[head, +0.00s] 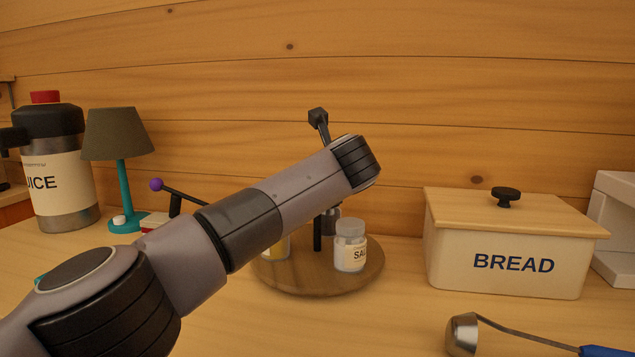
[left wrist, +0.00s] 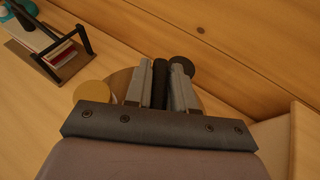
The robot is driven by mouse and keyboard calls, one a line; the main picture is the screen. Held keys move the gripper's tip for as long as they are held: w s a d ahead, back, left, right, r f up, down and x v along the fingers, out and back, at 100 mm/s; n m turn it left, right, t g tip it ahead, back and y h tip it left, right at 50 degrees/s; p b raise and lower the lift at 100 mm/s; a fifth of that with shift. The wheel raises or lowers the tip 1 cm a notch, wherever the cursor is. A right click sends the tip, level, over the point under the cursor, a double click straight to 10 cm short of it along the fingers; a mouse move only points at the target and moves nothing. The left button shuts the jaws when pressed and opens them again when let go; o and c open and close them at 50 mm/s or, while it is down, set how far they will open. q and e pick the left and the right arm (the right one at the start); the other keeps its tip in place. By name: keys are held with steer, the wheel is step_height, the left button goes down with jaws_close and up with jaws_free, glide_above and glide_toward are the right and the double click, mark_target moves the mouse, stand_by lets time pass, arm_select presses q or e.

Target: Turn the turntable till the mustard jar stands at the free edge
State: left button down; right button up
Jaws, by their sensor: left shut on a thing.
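The round wooden turntable (head: 320,285) stands on the counter, and part of its rim shows in the left wrist view (left wrist: 120,80). A white salt jar (head: 350,248) stands at its front right. A yellowish jar (head: 277,246) stands at its left, mostly behind my arm; its label is hidden, so I cannot tell for sure that it is the mustard. The left wrist view shows a mustard-coloured lid (left wrist: 92,92) and a dark round lid (left wrist: 183,66). My left gripper (left wrist: 157,88) is shut on the turntable's black upright post (left wrist: 159,75). My right gripper is out of view.
A bread bin (head: 505,250) stands to the right of the turntable, and a metal scoop (head: 463,333) lies in front of it. A teal lamp (head: 122,175) and juice dispenser (head: 55,180) stand at left. The log wall (head: 420,90) is behind.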

arm_select(q)
steer(key=shift+f, duration=0.15)
steer(key=c, duration=1)
jaws_free()
steer(key=shift+c, duration=0.2)
steer(key=shift+s, duration=0.15)
steer(key=b+v, duration=0.2)
steer(key=v, duration=0.5)
